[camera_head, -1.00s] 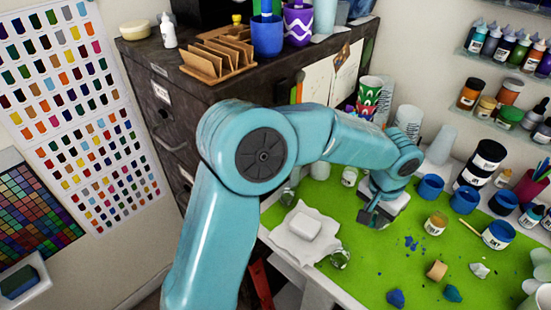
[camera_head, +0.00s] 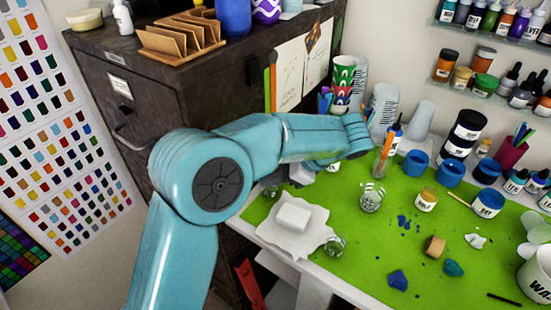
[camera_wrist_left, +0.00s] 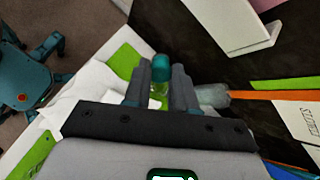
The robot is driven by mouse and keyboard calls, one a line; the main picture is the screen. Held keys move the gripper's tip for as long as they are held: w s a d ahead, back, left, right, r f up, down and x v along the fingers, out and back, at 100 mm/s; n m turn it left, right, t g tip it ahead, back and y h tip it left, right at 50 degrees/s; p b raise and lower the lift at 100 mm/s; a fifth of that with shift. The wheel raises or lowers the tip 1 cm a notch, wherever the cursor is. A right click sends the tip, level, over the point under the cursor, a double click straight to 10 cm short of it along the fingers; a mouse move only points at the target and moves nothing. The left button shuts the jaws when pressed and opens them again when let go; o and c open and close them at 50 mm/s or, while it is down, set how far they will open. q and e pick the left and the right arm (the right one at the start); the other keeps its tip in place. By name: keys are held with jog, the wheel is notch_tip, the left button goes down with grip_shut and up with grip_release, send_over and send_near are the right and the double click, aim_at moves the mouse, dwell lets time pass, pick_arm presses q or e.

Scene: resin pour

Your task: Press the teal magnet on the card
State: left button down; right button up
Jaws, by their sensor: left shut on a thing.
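A teal magnet (camera_wrist_left: 160,67), rounded and small, sits between the fingertips of my left gripper (camera_wrist_left: 161,78) in the left wrist view. That gripper is shut on it. In the head view my teal left arm reaches right, and its forearm and wrist hide the gripper and magnet. A pale card (camera_head: 289,74) is on the dark cabinet's side face. In the left wrist view the card (camera_wrist_left: 300,120) shows at the right edge with partly readable lettering, apart from the magnet. My right gripper is not in view.
Green and orange strips (camera_head: 272,90) hang beside the card; a second sheet (camera_head: 318,52) is on its right. The green mat (camera_head: 350,250) holds blue cups, jars, a glass (camera_head: 371,197) and coloured lumps. A white block (camera_head: 292,217) lies on a white cloth.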

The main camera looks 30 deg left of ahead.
pick_arm(q)
notch_tip(320, 180, up, 3)
jog(key=m+t+y+b, duration=0.1)
jog(key=y, duration=0.1)
jog(key=m+t+y+b, duration=0.1)
jog(key=y, duration=0.1)
jog(key=shift+a+m+y, duration=0.15)
jog(key=shift+m+y, duration=0.15)
jog(key=shift+m, duration=0.1)
jog(key=r+y+b, duration=0.1)
jog(key=a+r+t+y+b, duration=0.1)
jog(key=r, duration=0.1)
jog(key=r+m+y+b, duration=0.1)
jog(key=shift+w+a+r+t, duration=0.25)
jog(key=shift+w+r+t, duration=0.05)
jog(key=shift+r, duration=0.05)
jog(key=a+b, duration=0.1)
jog(key=a, duration=0.2)
jog(key=shift+w+r, duration=0.1)
jog(key=shift+r, duration=0.05)
jog(key=shift+a, duration=0.45)
